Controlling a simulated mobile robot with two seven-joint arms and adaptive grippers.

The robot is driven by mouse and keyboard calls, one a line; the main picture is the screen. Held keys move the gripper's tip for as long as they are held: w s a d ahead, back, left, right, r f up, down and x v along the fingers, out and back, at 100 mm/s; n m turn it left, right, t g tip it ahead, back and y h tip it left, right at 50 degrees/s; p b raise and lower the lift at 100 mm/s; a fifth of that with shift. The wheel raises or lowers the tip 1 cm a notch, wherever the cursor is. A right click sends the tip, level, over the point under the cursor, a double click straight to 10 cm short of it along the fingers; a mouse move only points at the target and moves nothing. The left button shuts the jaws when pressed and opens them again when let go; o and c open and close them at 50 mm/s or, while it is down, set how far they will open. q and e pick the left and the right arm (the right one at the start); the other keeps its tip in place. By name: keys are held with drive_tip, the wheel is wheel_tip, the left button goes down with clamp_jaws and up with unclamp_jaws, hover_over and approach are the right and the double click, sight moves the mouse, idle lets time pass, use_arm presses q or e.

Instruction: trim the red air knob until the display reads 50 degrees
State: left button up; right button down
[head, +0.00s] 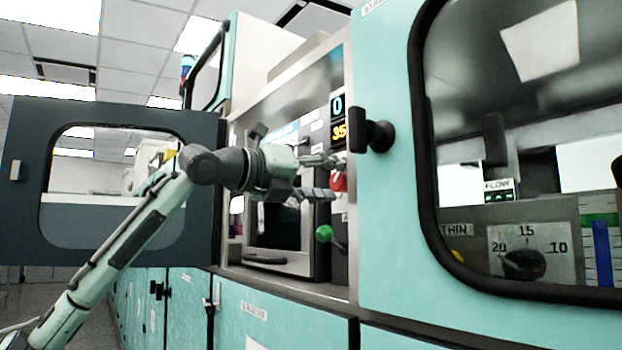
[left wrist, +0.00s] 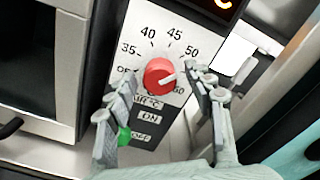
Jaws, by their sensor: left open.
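The red air knob (left wrist: 158,75) sits on a white dial plate (left wrist: 150,45) marked 35, 40, 45, 50 and 60. In the head view the knob (head: 339,182) shows partly behind my left gripper (head: 332,177). My left gripper (left wrist: 161,77) is open, with one finger on each side of the knob; I cannot tell whether they touch it. The display (head: 339,131) shows yellow digits that look like 35, partly cut off by the cabinet edge. My right gripper is not in view.
A green-tipped lever (head: 324,233) sticks out below the knob. A black door handle (head: 371,130) and the turquoise cabinet (head: 385,220) stand close on the right. A dark windowed door (head: 30,215) stands open on the left. ON and OFF labels lie below the dial.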

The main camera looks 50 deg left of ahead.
use_arm(q)
drive_tip(key=s+a, duration=0.1)
drive_tip(key=s, duration=1)
drive_tip(key=shift+s, duration=0.35)
